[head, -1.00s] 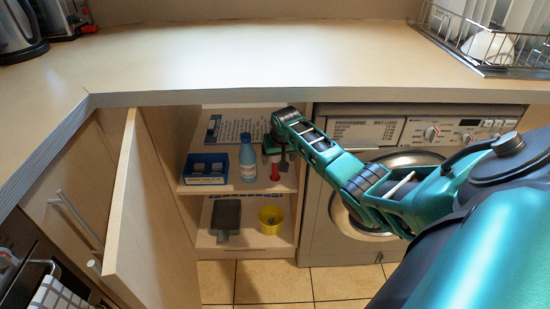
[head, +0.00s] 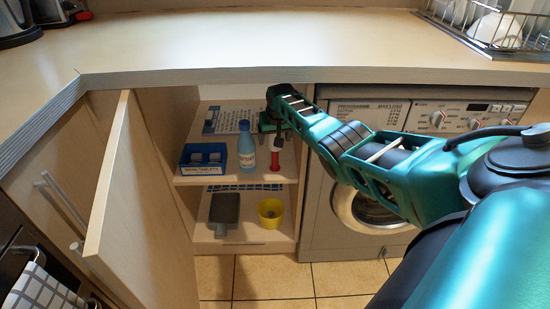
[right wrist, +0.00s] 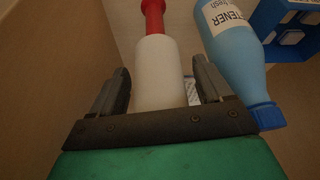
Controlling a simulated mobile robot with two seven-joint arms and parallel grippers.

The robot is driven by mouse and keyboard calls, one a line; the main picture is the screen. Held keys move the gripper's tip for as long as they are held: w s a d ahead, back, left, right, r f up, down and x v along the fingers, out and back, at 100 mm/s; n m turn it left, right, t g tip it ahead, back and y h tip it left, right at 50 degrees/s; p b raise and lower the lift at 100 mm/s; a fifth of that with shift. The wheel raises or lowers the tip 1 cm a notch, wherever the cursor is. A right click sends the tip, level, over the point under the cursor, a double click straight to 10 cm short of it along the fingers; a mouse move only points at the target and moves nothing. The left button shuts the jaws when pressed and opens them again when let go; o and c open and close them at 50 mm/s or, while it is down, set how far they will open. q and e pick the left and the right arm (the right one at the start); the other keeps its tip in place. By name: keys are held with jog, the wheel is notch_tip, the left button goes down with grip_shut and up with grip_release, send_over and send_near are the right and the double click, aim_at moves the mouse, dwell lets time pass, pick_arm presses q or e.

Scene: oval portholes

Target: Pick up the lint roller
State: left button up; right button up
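The lint roller, with a red handle (head: 275,160) and a white roll (right wrist: 158,75), stands on the upper shelf of the open cabinet, right of a blue bottle (head: 246,150). My right gripper (head: 271,132) is at the roller's upper part, inside the cabinet. In the right wrist view its two fingers (right wrist: 160,88) are spread on either side of the white roll, with a narrow gap visible on the right. The gripper hides most of the roll in the head view. My left gripper is not in view.
A blue box of tablets (head: 204,156) is left of the bottle. A dustpan-like grey item (head: 224,209) and a yellow pot (head: 270,212) are on the lower shelf. The open door (head: 125,200), countertop (head: 260,45) and washing machine (head: 355,230) bound the space.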

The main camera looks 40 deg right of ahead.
jog(key=c, duration=1.3)
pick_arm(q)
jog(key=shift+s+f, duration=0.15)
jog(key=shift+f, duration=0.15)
